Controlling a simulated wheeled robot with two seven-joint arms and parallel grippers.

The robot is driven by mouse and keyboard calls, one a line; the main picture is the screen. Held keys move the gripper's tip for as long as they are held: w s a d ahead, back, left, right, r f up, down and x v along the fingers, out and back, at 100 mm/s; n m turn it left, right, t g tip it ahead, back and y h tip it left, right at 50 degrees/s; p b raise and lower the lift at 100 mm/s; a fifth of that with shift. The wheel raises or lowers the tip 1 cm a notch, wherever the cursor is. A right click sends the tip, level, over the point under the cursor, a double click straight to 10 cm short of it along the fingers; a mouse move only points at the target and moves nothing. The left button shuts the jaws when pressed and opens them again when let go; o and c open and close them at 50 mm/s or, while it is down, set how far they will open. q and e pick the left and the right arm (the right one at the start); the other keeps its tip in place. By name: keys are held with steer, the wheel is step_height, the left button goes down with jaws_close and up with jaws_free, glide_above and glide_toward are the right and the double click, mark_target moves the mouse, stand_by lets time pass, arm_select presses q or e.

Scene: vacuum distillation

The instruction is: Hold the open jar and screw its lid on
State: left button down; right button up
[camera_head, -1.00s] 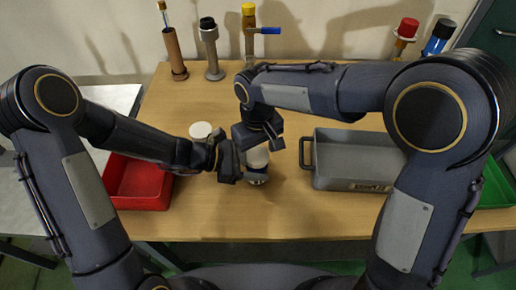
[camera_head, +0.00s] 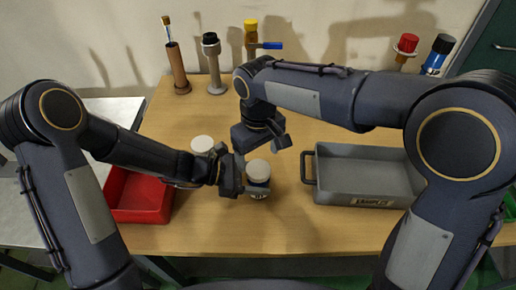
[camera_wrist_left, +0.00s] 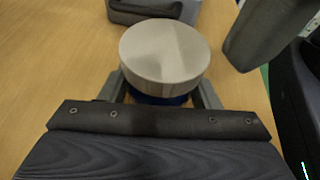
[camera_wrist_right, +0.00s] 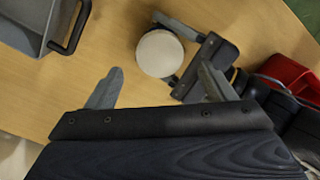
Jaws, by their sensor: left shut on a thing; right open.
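The jar (camera_head: 258,188) stands upright on the table with its round white lid (camera_head: 258,170) on top. My left gripper (camera_head: 243,178) is shut on the jar's body from the left, below the lid. In the left wrist view the lid (camera_wrist_left: 165,52) sits level, with a strip of blue jar (camera_wrist_left: 160,99) under it between the fingers. How tightly it is screwed cannot be seen. My right gripper (camera_head: 266,138) is open and empty, behind the jar and apart from it. In the right wrist view the lid (camera_wrist_right: 160,53) lies clear beyond the open fingers.
Another white round top (camera_head: 202,143) shows behind my left forearm, its lower part hidden. A red tray (camera_head: 140,212) stands left, a grey handled tray (camera_head: 365,170) right. Several tall items, including a brown holder (camera_head: 179,70), stand at the back. The table's front middle is clear.

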mark_target(258, 169)
steer(key=n, duration=0.3)
steer(key=r+n, duration=0.1)
steer(key=n, duration=0.6)
steer(key=shift+r+n, duration=0.3)
steer(key=n, duration=0.4)
steer(key=shift+r, duration=0.35)
steer(key=n, duration=0.5)
steer(key=shift+r, duration=0.4)
steer(key=shift+f, duration=0.1)
steer(key=shift+f, duration=3.95)
steer(key=shift+c, duration=0.3)
